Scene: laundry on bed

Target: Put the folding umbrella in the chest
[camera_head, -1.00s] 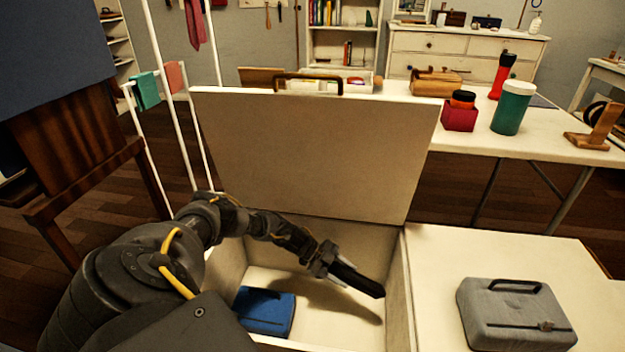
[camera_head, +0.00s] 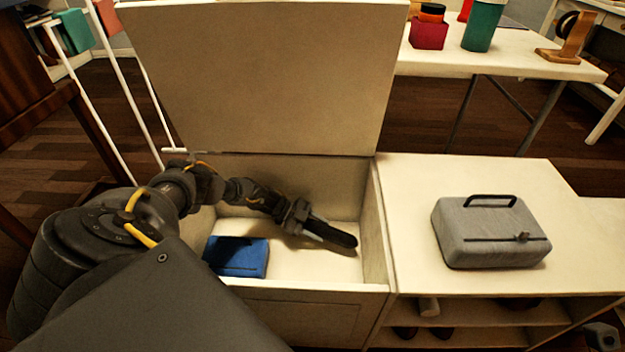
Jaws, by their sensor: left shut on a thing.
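The black folding umbrella (camera_head: 336,236) is inside the open white chest (camera_head: 371,225). My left gripper (camera_head: 308,222) is shut on one end of it, and the other end points right, towards the chest's right wall. The umbrella is low over the chest floor, with a shadow near it; I cannot tell whether it touches. A dark grey part at the lower right edge may be my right gripper (camera_head: 602,336), but its fingers are not clear.
A blue case (camera_head: 237,256) lies on the chest floor at the left. The chest lid (camera_head: 270,75) stands raised at the back. A grey case (camera_head: 490,232) sits on the white bench (camera_head: 415,272) to the right, above shelves with shoes.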

